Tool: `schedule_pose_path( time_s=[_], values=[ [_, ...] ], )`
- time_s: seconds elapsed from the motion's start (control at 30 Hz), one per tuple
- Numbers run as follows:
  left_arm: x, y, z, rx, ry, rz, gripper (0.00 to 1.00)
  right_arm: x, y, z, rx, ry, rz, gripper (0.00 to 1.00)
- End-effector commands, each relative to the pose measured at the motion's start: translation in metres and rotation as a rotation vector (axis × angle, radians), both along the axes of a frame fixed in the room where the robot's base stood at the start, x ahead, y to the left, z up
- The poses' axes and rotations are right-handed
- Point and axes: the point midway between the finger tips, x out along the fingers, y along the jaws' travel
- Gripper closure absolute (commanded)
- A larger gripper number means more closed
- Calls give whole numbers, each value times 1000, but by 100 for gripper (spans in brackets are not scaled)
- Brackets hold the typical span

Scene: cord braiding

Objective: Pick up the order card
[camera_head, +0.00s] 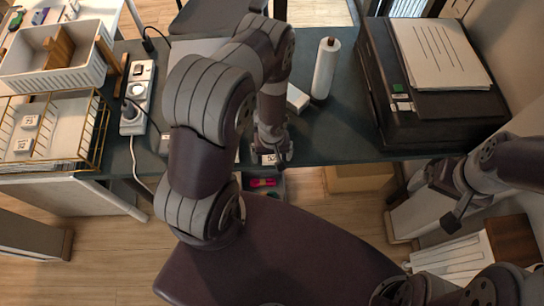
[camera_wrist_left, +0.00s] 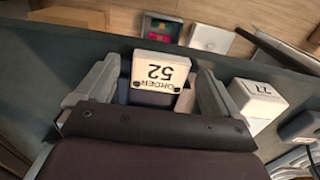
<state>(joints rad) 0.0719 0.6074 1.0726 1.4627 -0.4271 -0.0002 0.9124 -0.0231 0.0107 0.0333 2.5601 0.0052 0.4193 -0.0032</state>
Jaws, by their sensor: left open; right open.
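The order card (camera_wrist_left: 158,73) is a small white block reading "ORDER 52", upside down in the left wrist view. It lies near the desk's front edge; in the head view its white face (camera_head: 268,159) shows just below my left gripper (camera_head: 274,147). In the left wrist view my left gripper (camera_wrist_left: 158,92) is open, with one finger on each side of the card and visible gaps. My right gripper (camera_head: 437,200) is open and empty, off the desk at the right.
A second numbered white block (camera_wrist_left: 257,97) stands close beside one left finger. A white roll (camera_head: 325,68) and a white box (camera_head: 297,98) are behind. A black printer (camera_head: 440,120) fills the right; a power strip (camera_head: 138,95) and gold wire rack (camera_head: 98,130) are left.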

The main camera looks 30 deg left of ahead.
Motion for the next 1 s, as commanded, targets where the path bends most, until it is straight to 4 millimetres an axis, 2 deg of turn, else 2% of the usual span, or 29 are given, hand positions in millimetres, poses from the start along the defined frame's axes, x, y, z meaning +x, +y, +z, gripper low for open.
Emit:
schedule_pose_path(
  time_s=[0.2,0.27,0.3,0.4,0.77,0.87,1.0],
  values=[
    [1,0,-1,0,-1,0,4,0,0,0,0,0,0,0],
    [1,0,-1,0,-1,0,24,0,0,0,0,0,0,0],
    [1,0,-1,0,-1,0,37,0,0,0,0,0,0,0],
    [1,0,-1,0,-1,-1,63,0,0,0,0,0,0,0],
    [1,0,4,1,-1,0,64,0,0,1,0,0,0,0],
    [1,0,14,0,-2,-1,64,0,0,1,0,0,0,0],
    [1,0,40,1,-3,0,64,0,0,5,0,0,0,0]
  ],
)
